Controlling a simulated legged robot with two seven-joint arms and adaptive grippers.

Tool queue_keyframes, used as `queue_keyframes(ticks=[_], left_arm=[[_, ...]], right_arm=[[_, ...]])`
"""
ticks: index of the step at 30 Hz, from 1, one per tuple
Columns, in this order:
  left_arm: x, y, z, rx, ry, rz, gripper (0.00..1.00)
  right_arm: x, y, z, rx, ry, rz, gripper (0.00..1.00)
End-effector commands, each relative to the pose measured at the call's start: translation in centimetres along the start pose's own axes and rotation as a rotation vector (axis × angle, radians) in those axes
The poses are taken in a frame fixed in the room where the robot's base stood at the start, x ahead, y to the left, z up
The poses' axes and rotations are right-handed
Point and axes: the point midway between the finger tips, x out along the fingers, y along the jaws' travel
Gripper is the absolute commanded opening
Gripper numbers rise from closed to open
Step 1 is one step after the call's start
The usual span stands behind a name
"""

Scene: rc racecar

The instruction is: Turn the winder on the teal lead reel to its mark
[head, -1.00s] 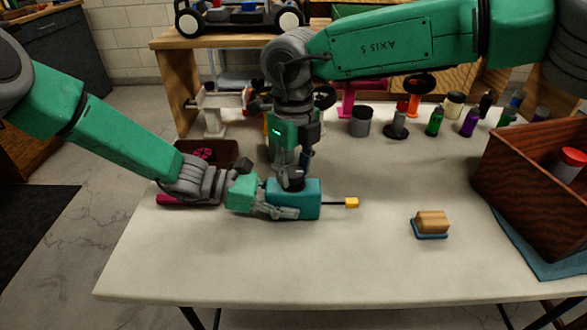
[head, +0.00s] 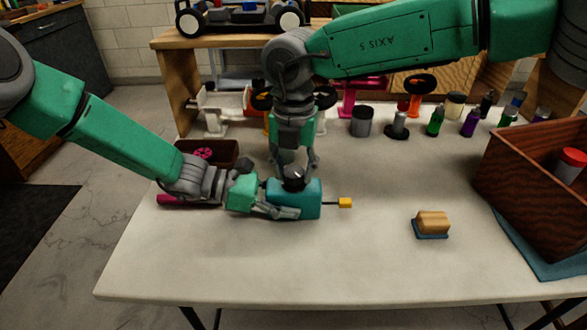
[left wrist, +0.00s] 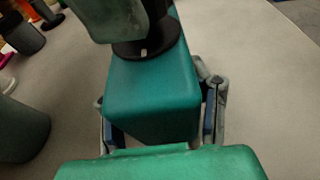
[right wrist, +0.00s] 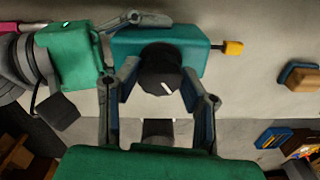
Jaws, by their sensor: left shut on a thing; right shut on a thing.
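The teal lead reel (head: 308,205) is a box on the table, with a short dark lead ending in a yellow tab (head: 345,203) on its right. My left gripper (head: 284,212) is shut on the reel's body, with fingers along both sides in the left wrist view (left wrist: 155,95). The black round winder (head: 294,178) sits on top of the reel. My right gripper (head: 294,172) points down from above and is shut on the winder. In the right wrist view its fingers flank the winder (right wrist: 158,72), which shows a white line. A white mark shows on the winder's base in the left wrist view (left wrist: 144,52).
A wooden block on a blue base (head: 432,223) lies to the right. A brown bin (head: 525,185) stands at the right edge. Bottles, a grey cup (head: 362,121) and spools line the back. A dark tray (head: 225,150) is behind my left gripper. The front table is clear.

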Motion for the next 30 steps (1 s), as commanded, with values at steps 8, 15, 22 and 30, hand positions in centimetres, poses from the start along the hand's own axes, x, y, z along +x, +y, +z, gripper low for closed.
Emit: queue_keyframes(ticks=[8,15,22,30], left_arm=[[0.27,-0.57,-0.2,-0.001,0.001,-0.013,0.19],[0.26,-0.59,-0.21,-0.002,0.0,-0.014,0.19],[0.26,-0.6,-0.21,-0.002,0.001,-0.014,0.19],[0.24,-0.6,-0.23,-0.002,0.001,-0.014,0.19]], right_arm=[[-0.17,-0.03,0.43,0.267,-0.01,0.005,0.06],[-0.15,-0.06,0.44,0.495,-0.01,0.006,0.06],[-0.16,-0.08,0.44,0.714,-0.01,0.006,0.06],[-0.14,-0.13,0.47,0.971,-0.009,0.006,0.06]])
